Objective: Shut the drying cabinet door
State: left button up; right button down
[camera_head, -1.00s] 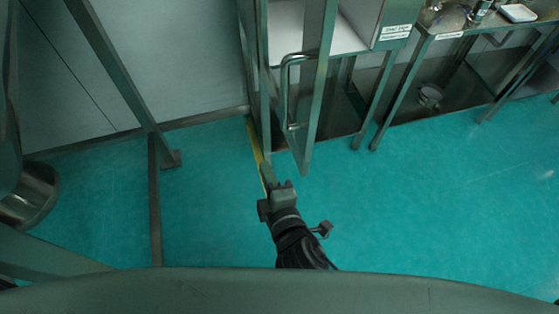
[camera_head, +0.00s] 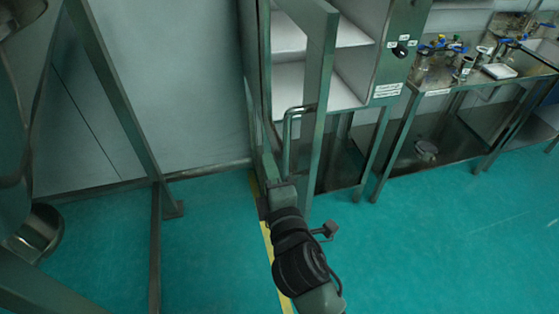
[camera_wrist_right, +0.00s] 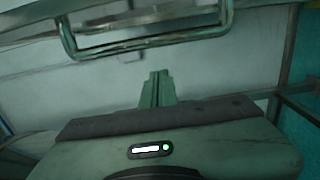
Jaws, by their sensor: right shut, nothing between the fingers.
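The drying cabinet (camera_head: 393,60) stands at upper middle, with pale shelves inside. Its metal-framed door (camera_head: 318,95) stands open and sticks out towards me. The door's bar handle (camera_head: 287,145) is on the door near its lower part; it also shows across the top of the right wrist view (camera_wrist_right: 150,48). My right gripper (camera_head: 267,168) is by the lower part of the door, left of the handle. Its fingers (camera_wrist_right: 158,85) are shut and empty, below the handle in the wrist view. I cannot tell whether they touch the door.
A steel bench (camera_head: 450,90) with bottles, glassware and a white tray (camera_head: 499,71) stands right of the cabinet. A metal frame leg (camera_head: 130,110) stands at left. A yellow line (camera_head: 270,250) runs along the teal floor, which is clear at lower right.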

jog(key=shift+w+d, duration=0.25)
jog(key=shift+d, duration=0.35)
jog(key=shift+w+d, duration=0.25)
jog(key=shift+d, duration=0.3)
